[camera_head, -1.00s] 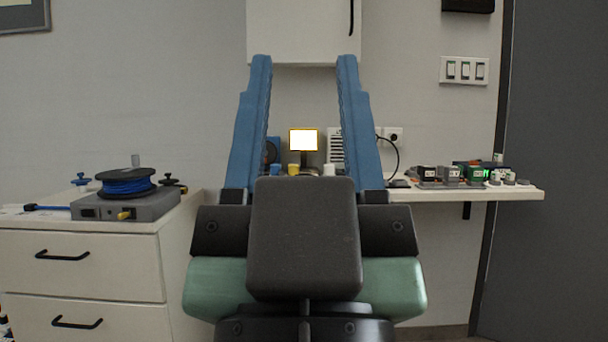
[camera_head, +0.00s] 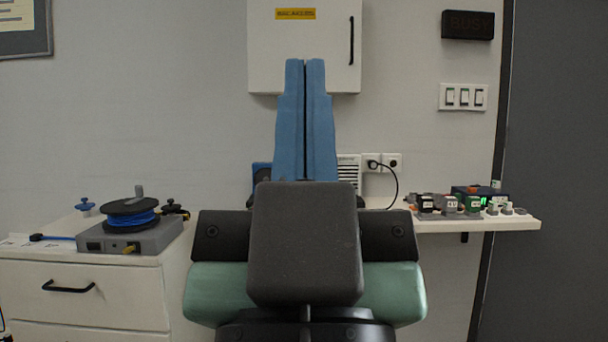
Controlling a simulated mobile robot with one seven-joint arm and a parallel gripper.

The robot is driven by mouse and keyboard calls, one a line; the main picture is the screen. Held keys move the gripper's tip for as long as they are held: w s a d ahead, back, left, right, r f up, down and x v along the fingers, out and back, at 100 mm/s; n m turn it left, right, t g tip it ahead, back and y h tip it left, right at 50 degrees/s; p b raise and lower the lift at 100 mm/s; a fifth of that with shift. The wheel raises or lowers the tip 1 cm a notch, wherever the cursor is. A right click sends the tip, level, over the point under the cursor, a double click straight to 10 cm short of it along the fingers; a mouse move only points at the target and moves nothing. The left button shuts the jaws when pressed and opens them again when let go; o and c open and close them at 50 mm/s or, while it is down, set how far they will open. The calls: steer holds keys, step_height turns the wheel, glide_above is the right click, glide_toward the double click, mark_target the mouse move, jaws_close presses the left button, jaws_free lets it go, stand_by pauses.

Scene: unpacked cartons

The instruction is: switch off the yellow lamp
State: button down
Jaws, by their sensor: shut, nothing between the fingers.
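My gripper (camera_head: 305,64) is shut, its two blue fingers side by side and pointing up in the middle of the view. There is nothing between them. The yellow lamp does not show now; the fingers and my gripper's body cover the place where its lit, yellow-edged face was seen earlier. A wall plate with three rocker switches (camera_head: 463,97) is at the upper right, apart from my gripper. I cannot tell from the picture what each switch controls.
A shelf (camera_head: 510,223) on the right holds several small blocks (camera_head: 448,205). A socket (camera_head: 391,162) with a cable is above it. A cabinet (camera_head: 338,50) hangs behind the fingertips. A white drawer unit (camera_head: 110,285) with a cable reel (camera_head: 132,213) stands left.

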step_height(320, 180, up, 40)
steer(key=p, duration=3.7)
steer(key=shift+r+p, duration=0.25)
steer(key=shift+p, duration=0.1)
